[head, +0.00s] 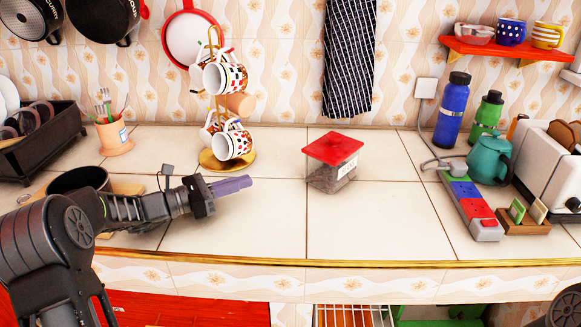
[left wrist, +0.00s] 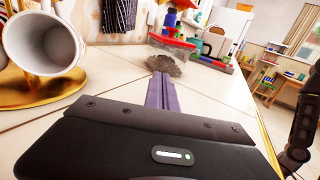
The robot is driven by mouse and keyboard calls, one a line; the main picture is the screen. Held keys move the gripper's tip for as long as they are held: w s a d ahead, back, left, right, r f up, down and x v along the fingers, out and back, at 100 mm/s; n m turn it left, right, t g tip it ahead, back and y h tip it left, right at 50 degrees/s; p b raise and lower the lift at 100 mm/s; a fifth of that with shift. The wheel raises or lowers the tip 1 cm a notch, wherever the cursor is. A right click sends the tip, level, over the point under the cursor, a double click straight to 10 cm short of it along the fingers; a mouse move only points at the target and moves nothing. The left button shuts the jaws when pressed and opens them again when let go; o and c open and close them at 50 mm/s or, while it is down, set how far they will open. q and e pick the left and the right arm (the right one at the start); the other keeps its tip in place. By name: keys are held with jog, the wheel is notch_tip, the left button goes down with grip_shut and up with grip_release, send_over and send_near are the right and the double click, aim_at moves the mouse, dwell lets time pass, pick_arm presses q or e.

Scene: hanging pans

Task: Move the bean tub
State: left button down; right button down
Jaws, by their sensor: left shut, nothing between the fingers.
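The bean tub (head: 331,174) is a clear square tub of dark beans with a red lid (head: 333,148) and a white label. It stands upright on the tiled counter (head: 268,222), right of centre in the head view. In the left wrist view the tub (left wrist: 178,62) is straight beyond the fingers. My left gripper (head: 247,182) is shut and empty, its purple fingers together and pointing right toward the tub, with a gap between. The fingers also show in the left wrist view (left wrist: 159,84). My right gripper is out of view.
A mug tree with patterned mugs (head: 232,146) stands behind my left gripper. A dark pot (head: 79,180) is by my left arm. A power strip (head: 470,208), teal kettle (head: 490,158) and bottles (head: 452,110) are at right. The counter in front of the tub is clear.

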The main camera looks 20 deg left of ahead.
pick_arm(q)
send_near(306, 164)
jog(key=x, duration=0.3)
jog(key=p+x, duration=0.1)
jog(key=x, duration=0.1)
jog(key=shift+w+a+f, duration=0.3)
jog(key=shift+w+a, duration=0.05)
jog(key=shift+w, duration=0.05)
jog(key=shift+w+d, duration=0.4)
jog(key=shift+w, duration=0.1)
jog(key=x, duration=0.4)
jog(key=shift+w+d+b, duration=0.2)
jog(key=shift+d+b, duration=0.05)
jog(key=shift+b, duration=0.1)
jog(key=shift+s+a, duration=0.1)
jog(key=shift+s+a, duration=0.2)
jog(key=v, duration=1.3)
jog(key=shift+s+a+b, duration=0.1)
jog(key=shift+b, duration=0.25)
